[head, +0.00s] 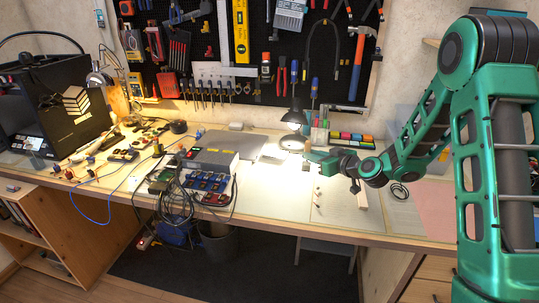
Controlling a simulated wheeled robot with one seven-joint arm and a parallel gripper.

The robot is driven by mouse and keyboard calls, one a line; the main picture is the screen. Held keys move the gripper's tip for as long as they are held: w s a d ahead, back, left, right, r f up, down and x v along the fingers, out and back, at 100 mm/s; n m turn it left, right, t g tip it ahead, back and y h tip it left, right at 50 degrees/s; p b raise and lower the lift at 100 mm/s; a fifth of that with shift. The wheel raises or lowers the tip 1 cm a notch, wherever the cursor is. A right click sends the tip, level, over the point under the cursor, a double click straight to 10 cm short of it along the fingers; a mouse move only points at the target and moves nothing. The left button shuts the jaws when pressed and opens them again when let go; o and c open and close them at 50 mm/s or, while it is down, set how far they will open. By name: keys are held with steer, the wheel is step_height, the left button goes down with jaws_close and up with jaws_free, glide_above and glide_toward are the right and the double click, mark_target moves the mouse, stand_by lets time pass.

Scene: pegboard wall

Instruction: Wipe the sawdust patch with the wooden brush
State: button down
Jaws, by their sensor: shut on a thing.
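My green and black arm reaches in from the right over the workbench. My gripper (354,186) points down over a pale mat (335,213) near the bench's front edge. It is shut on a pale wooden piece, which looks like the wooden brush (361,199); its lower end is close to the mat, but I cannot tell if it touches. Small light bits (318,191) lie on the mat to the left of my gripper. I cannot clearly make out the sawdust patch; my arm hides part of the mat's far side.
A lit lamp (293,116) stands just behind my wrist. A grey box (210,160) and a tray of blue and red items (207,183) with coiled black cables are to the left. Colourful boxes (350,138) stand behind. A cable coil (399,190) lies right.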

steer(key=shift+r, duration=1.1)
